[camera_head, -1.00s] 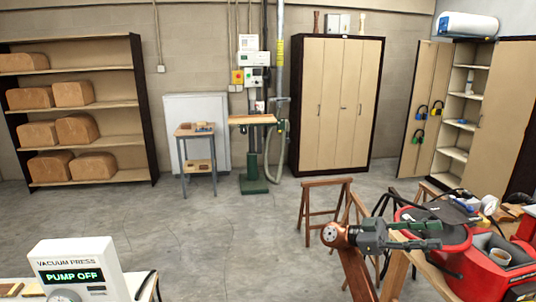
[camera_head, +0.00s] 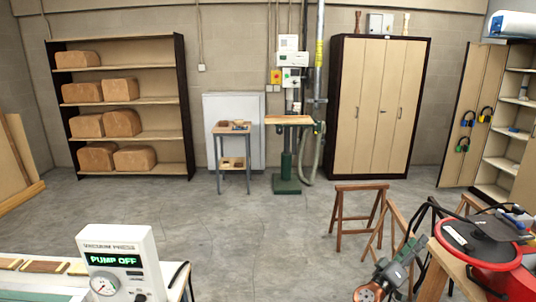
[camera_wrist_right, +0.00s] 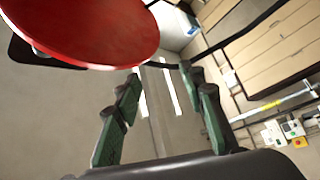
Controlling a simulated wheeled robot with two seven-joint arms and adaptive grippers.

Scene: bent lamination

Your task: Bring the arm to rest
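My right gripper (camera_head: 414,244) is at the lower right of the head view, in front of the sawhorses and left of the red round-topped machine. Its green-padded fingers point up and to the right. In the right wrist view the gripper (camera_wrist_right: 160,76) has its two fingers spread, with nothing between them. My left gripper is in neither view.
The red machine (camera_head: 484,240) stands close to the right gripper; its red disc (camera_wrist_right: 90,30) fills the wrist view's upper left. A wooden sawhorse (camera_head: 358,190) stands behind. The middle floor (camera_head: 250,230) is clear.

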